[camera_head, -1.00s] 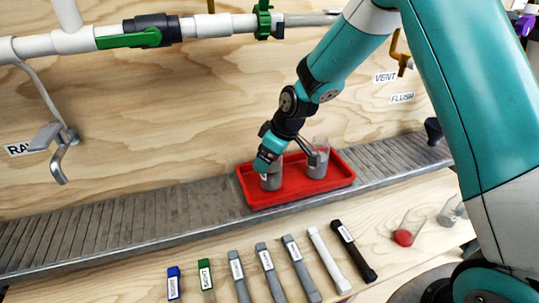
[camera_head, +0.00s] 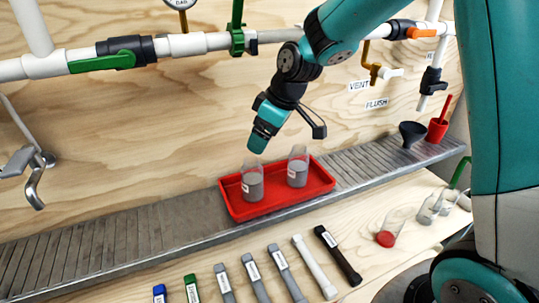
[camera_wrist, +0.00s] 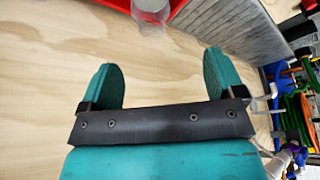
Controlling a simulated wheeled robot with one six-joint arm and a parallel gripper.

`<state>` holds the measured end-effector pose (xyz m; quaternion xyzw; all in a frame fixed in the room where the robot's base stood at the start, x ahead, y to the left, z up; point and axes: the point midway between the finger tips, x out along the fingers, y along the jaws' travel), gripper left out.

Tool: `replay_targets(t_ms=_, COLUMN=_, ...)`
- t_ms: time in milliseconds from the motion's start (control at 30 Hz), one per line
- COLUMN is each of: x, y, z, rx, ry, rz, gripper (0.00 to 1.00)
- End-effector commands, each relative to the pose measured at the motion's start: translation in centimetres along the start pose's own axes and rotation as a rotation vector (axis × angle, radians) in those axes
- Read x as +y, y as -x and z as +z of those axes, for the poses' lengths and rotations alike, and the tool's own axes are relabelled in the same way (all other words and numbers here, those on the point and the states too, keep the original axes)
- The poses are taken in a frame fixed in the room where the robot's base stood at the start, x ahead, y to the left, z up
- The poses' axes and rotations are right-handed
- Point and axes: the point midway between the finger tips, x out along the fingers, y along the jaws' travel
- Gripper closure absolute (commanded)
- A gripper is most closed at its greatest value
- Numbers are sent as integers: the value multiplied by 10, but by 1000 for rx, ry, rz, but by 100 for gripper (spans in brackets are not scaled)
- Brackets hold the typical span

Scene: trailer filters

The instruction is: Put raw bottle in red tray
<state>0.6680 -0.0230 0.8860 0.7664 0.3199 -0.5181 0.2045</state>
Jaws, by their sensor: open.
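The red tray (camera_head: 285,207) sits on the grey slatted shelf in the head view, and its edge shows at the top of the wrist view (camera_wrist: 185,8). Two clear bottles with grey contents stand upright in it: a left bottle with a white label (camera_head: 252,184) and a right bottle (camera_head: 298,170). I cannot read the labels, so I cannot tell which is the raw bottle. My gripper (camera_head: 257,143) is above and behind the left bottle, apart from it. In the wrist view my gripper (camera_wrist: 163,85) is open, with nothing between its fingers.
A black funnel (camera_head: 412,132) and a red cup (camera_head: 437,130) stand on the shelf's right end. Several labelled tools (camera_head: 285,268) lie along the front board. Pipes and valves run along the wooden wall.

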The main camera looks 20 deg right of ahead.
Motion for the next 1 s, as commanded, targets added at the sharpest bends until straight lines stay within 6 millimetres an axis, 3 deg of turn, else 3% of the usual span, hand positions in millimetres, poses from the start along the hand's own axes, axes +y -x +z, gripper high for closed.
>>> replay_targets(t_ms=167, x=-88, y=49, z=14, rx=-20, ry=-59, rz=-85, gripper=12)
replay_targets(t_ms=300, x=-168, y=85, z=51, rx=-72, ry=-128, rz=-163, gripper=12)
replay_targets(t_ms=433, x=-215, y=103, z=87, rx=-119, ry=-176, rz=-206, gripper=12)
replay_targets(t_ms=500, x=-229, y=108, z=100, rx=-137, ry=-191, rz=-219, gripper=12)
replay_targets(t_ms=633, x=-239, y=111, z=109, rx=-153, ry=-205, rz=-228, gripper=12)
replay_targets(t_ms=867, x=-238, y=111, z=109, rx=-153, ry=-206, rz=-227, gripper=12)
replay_targets(t_ms=1000, x=-238, y=123, z=104, rx=-152, ry=-205, rz=-227, gripper=12)
